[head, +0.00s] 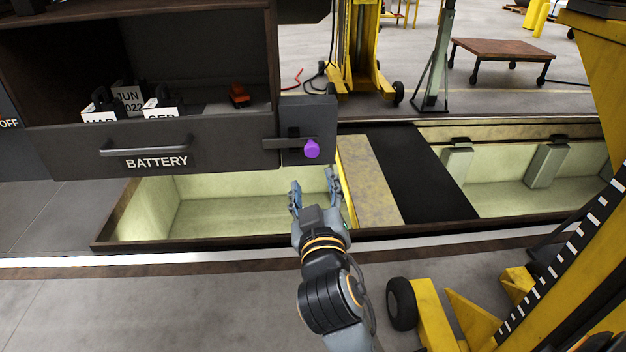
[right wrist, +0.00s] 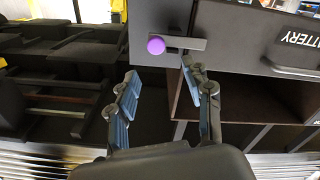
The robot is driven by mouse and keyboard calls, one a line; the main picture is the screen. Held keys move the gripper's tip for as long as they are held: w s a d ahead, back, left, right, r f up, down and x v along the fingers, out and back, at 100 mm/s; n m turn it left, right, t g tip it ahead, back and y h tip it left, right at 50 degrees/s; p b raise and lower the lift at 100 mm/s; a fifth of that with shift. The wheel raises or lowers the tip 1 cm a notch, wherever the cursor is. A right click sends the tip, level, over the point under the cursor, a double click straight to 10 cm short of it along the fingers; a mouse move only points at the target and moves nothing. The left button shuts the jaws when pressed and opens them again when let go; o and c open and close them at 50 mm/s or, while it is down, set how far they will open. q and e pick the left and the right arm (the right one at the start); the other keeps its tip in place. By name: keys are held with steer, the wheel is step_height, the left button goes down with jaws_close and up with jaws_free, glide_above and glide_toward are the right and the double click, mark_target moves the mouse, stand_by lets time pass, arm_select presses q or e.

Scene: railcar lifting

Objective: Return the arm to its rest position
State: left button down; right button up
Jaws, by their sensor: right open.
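My right gripper (head: 314,190) is open and empty. In the head view it is in front of the battery box, below the purple knob (head: 312,149). In the right wrist view its two blue-padded fingers (right wrist: 160,98) stand wide apart with nothing between them. The purple knob also shows in the right wrist view (right wrist: 156,46), beyond the fingertips and apart from them. The knob sits at the end of a dark latch bar on the box front labelled BATTERY (head: 90,150). My left gripper is not in view.
Padlocks with tags (head: 128,98) and a small red object (head: 239,95) lie inside the open battery box. Below is a lit pit (head: 240,215) with a dark rim. A yellow lifting jack (head: 440,310) stands close on the right. A brown-topped cart (head: 503,50) stands behind.

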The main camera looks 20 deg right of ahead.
stand_by(0.3)
steer(key=w+a+f+n+g+y, duration=0.2)
steer(key=f, duration=1)
steer(key=w+a+f+n+g+y, duration=0.2)
steer(key=a+f, duration=0.1)
steer(key=f, duration=0.8)
steer(key=s+f+g+y, duration=0.15)
steer(key=s+f, duration=0.25)
steer(key=f, duration=0.8)
steer(key=s+f+g, duration=0.3)
steer(key=s+f, duration=0.1)
steer(key=f, duration=0.8)
steer(key=s+d+f+g, duration=0.3)
steer(key=s+f+g, duration=0.1)
steer(key=s+f, duration=1.45)
steer(key=s+d+f+m+g, duration=0.1)
steer(key=s+d+f, duration=0.1)
steer(key=s, duration=0.7)
steer(key=s+d+f+m+g, duration=0.1)
steer(key=s+f, duration=0.3)
steer(key=s, duration=0.6)
steer(key=shift+s+d+g+y, duration=0.3)
steer(key=shift+d+g, duration=0.2)
steer(key=shift+g, duration=0.25)
